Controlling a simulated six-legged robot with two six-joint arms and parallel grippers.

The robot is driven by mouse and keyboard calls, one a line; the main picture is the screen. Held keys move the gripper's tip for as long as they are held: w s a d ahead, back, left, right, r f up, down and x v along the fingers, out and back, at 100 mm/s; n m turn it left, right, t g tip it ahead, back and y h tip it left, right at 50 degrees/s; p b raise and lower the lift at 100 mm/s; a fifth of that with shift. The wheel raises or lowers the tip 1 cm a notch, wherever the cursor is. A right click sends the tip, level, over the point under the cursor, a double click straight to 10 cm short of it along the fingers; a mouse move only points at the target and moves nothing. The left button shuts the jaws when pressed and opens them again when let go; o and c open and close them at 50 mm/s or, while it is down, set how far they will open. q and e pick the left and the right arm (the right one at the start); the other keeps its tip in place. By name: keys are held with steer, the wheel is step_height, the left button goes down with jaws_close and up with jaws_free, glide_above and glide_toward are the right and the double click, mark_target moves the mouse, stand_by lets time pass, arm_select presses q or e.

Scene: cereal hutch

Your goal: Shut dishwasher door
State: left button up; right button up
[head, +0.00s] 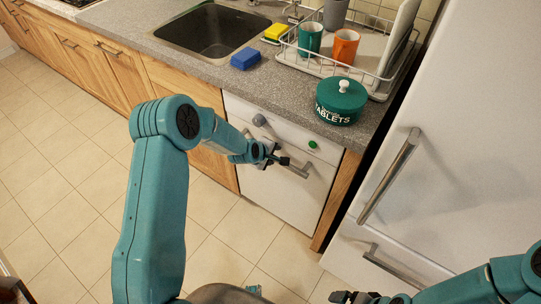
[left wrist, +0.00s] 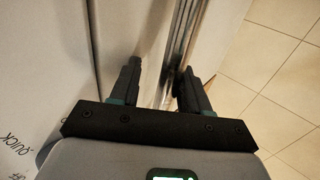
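The dishwasher door (head: 285,195) is a white front panel below the counter, between wooden units. It stands upright and looks about flush with the control panel (head: 312,146); I cannot tell whether a small gap remains. Its metal bar handle (head: 298,169) runs across the upper part. My left gripper (head: 280,160) is at the handle. In the left wrist view my left gripper (left wrist: 158,85) has its fingers apart, with the metal handle (left wrist: 185,35) close to the right finger. I cannot tell whether they touch. My right gripper (head: 350,297) is low at the bottom edge, its fingers unclear.
A white fridge (head: 455,120) with bar handles stands to the right. The tiled floor (head: 240,235) before the dishwasher is clear.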

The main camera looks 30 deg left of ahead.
arm_select(q)
steer(key=shift+r, duration=0.1)
steer(key=v, duration=1.6)
steer(key=shift+b, duration=0.4)
steer(key=shift+r, duration=0.1)
steer(key=shift+s, duration=0.1)
